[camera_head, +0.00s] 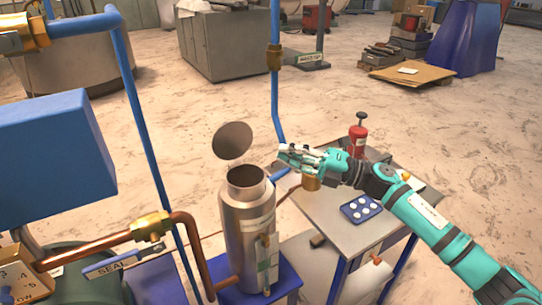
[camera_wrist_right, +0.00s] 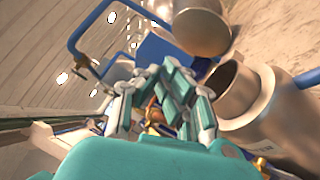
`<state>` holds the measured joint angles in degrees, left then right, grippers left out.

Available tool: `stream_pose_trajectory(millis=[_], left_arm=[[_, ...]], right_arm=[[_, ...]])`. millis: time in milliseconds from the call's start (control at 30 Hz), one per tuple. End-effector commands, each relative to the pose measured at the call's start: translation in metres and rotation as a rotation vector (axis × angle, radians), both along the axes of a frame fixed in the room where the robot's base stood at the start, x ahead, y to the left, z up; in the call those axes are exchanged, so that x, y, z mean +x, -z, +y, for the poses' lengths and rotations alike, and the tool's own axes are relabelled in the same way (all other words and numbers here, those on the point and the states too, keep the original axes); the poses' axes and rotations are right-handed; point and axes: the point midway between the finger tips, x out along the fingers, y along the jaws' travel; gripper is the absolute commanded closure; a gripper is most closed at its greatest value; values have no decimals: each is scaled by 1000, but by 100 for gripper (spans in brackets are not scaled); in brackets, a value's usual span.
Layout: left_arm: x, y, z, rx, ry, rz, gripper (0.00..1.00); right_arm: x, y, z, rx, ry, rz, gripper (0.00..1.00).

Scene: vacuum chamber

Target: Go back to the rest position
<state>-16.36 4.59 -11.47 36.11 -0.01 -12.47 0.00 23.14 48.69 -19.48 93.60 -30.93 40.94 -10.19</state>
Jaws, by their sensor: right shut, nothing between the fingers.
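My right gripper (camera_head: 285,155) is at the end of the teal arm that comes in from the right. It is in the air above the left edge of the small metal table, just right of the steel chamber's open mouth. Its fingers are shut with nothing between them; they also show in the right wrist view (camera_wrist_right: 158,100). The steel chamber (camera_head: 248,225) stands upright with its round lid (camera_head: 232,141) swung up and open. In the right wrist view the chamber (camera_wrist_right: 268,110) is close on the right of the fingers. My left gripper is not in view.
The metal table (camera_head: 330,215) carries a red pump bottle (camera_head: 358,138) and a blue tray with white discs (camera_head: 360,209). A blue pipe (camera_head: 275,90) rises behind the chamber. A copper pipe (camera_head: 185,222) and a blue box (camera_head: 50,150) are on the left.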

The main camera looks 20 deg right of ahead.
Motion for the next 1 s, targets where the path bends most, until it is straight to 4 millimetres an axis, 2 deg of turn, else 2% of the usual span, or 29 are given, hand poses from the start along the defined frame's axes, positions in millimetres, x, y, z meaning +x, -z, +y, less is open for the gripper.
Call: stream_pose_trajectory(millis=[200,367,467,567,633,767,833,900,1000], left_arm=[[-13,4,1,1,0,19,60],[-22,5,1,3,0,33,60],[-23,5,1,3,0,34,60],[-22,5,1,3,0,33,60],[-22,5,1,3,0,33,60],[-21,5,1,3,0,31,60],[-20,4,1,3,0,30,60],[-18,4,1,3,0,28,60],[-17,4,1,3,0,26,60]], right_arm=[[-5,0,-6,3,1,2,100],[-1,11,5,110,77,69,100],[4,30,11,271,209,196,100],[0,65,10,457,388,387,100],[-9,96,4,576,522,542,100],[-50,165,-5,756,779,867,100],[-85,203,-8,826,917,1055,100],[-120,232,-7,871,1032,1214,100],[-164,259,-4,899,1154,1387,100]])
